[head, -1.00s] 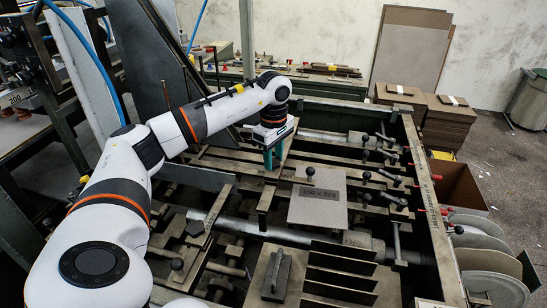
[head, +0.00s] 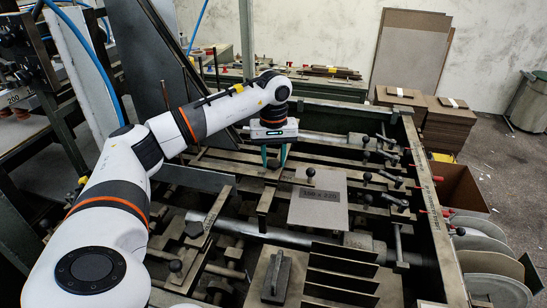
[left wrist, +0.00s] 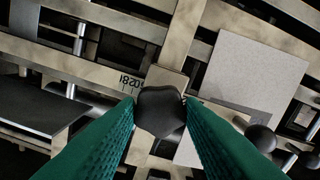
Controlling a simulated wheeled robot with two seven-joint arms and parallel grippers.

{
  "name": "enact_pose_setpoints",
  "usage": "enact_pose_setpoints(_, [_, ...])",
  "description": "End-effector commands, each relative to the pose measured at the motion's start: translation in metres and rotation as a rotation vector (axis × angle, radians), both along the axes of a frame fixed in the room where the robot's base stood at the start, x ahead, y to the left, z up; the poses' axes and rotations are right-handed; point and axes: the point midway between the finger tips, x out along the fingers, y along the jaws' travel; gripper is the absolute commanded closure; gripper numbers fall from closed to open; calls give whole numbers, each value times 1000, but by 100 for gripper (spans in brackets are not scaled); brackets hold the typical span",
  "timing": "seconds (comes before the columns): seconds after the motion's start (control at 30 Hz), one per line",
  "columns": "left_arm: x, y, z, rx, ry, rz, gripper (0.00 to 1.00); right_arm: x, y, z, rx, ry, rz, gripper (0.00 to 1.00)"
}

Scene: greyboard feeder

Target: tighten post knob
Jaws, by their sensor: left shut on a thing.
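A dark lobed post knob (left wrist: 160,111) sits in the middle of the left wrist view, between the green fingers of my left gripper (left wrist: 160,118). The fingers close on the knob from both sides. In the head view my left gripper (head: 274,160) reaches down at the back of the feeder frame, and the knob (head: 272,163) shows small between its fingertips. The wrist is turned so both fingers show side by side. The post under the knob is hidden. My right gripper is not in view.
A grey board (head: 318,207) lies on the rails in front of my gripper. Several black ball knobs stand around it, one (left wrist: 260,138) close to my right-hand finger in the wrist view. Dark upright plates (head: 340,270) stand at the front. A side rail (head: 425,190) bounds the right.

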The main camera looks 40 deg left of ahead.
Motion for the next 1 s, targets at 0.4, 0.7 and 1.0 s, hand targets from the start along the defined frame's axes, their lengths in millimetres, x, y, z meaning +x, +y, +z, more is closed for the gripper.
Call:
enact_pose_setpoints(0.4, [1, 1, 3, 0, -7, -86, 88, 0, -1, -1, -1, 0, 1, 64])
enact_pose_setpoints(0.7, [1, 1, 3, 0, -7, -88, 88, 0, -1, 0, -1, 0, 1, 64])
enact_pose_setpoints(1.0, [1, 0, 1, 0, -3, -87, 43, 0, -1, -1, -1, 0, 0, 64])
